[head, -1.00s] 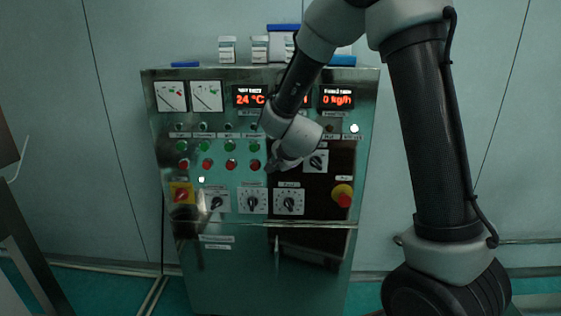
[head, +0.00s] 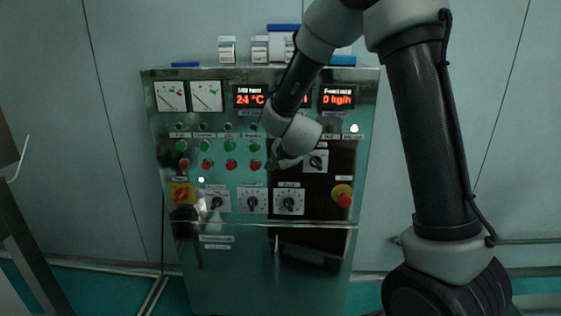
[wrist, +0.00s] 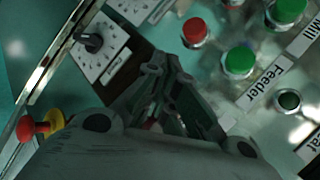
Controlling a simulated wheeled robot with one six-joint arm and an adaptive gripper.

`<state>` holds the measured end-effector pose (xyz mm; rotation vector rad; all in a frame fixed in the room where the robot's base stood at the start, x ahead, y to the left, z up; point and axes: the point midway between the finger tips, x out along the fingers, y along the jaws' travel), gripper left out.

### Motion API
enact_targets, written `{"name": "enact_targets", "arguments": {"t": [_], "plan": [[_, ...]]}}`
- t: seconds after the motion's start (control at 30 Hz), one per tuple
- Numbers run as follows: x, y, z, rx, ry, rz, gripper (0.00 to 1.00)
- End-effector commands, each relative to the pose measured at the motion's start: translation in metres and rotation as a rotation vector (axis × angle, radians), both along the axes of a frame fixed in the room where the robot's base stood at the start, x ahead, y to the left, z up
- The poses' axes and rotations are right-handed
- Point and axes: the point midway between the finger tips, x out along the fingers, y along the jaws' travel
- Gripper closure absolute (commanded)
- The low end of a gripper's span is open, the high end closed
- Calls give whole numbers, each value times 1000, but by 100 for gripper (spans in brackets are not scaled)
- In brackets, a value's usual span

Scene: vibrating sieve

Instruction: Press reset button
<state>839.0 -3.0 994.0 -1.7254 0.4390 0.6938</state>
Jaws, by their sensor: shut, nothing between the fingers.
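The control panel (head: 345,215) on the steel cabinet faces me. I cannot tell which button is reset, as most labels are too small to read. A white round button or lamp (head: 354,128) sits at the upper right, and another white one (head: 201,180) at the lower left. My gripper (head: 273,164) is in front of the panel's middle, beside the rightmost red button (head: 255,164). In the wrist view my gripper (wrist: 158,65) is shut and empty. Its fingers lie between the dial knob (wrist: 92,42) and a red button (wrist: 195,32). Contact with the panel cannot be told.
Green buttons (head: 254,146) run above the red ones. Rotary dials (head: 289,202) and a red emergency stop on a yellow base (head: 344,195) are lower down. In the wrist view a green button (wrist: 240,62) is beside the Feeder label. Small boxes (head: 227,50) stand on the cabinet.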

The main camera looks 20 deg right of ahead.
Motion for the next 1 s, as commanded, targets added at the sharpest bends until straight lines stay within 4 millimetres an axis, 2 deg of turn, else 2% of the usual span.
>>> {"name": "enact_targets", "arguments": {"t": [1.0], "plan": [[9, -3, 0, 0, -1, -1, 100]]}}
